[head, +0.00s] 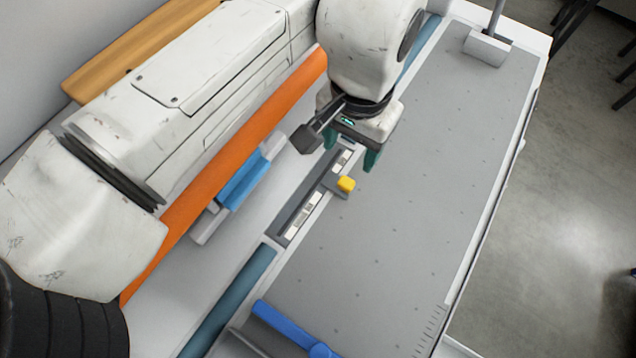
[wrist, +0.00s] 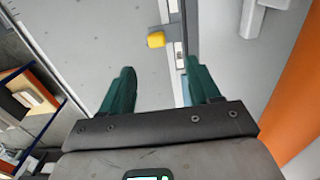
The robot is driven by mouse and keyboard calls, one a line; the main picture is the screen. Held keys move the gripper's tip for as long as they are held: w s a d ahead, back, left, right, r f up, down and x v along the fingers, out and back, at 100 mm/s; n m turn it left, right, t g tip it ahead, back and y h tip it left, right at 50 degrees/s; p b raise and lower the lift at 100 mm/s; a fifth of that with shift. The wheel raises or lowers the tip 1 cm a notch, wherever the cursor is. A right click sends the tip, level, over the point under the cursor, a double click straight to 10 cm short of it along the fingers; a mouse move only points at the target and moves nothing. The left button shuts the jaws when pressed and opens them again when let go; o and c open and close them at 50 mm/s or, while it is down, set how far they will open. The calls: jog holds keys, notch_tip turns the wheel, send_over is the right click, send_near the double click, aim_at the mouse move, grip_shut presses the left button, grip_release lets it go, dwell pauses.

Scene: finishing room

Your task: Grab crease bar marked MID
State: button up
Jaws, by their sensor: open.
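I can read no MID mark in either view, so I cannot tell which part is the crease bar marked MID. A dark rail (head: 297,217) with several small pale labels runs along the left edge of the grey bed; its lettering is too small to read. A yellow knob (head: 346,184) sits on a slider on this rail; it also shows in the wrist view (wrist: 156,40). My gripper (head: 352,150) is open and empty, above the far end of the rail. In the wrist view its green fingers (wrist: 160,68) stand apart, pointing toward the knob.
The grey bed (head: 420,180) is mostly clear. Teal bars (head: 232,300) continue the line of the rail. A blue handle (head: 285,330) lies at the near edge. A blue block (head: 243,182) and a long orange bar (head: 215,170) are left. A post (head: 487,47) stands far right.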

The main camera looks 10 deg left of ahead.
send_over(347, 181)
jog(key=f, duration=0.5)
jog(key=shift+a, duration=0.35)
jog(key=shift+d+f+p, duration=0.2)
jog(key=shift+f+p, duration=0.25)
jog(key=shift+f, duration=0.95)
jog(key=shift+d+f+p, duration=0.15)
jog(key=shift+f+p, duration=0.3)
jog(key=shift+f, duration=0.95)
grip_shut()
jog(key=shift+r, duration=0.1)
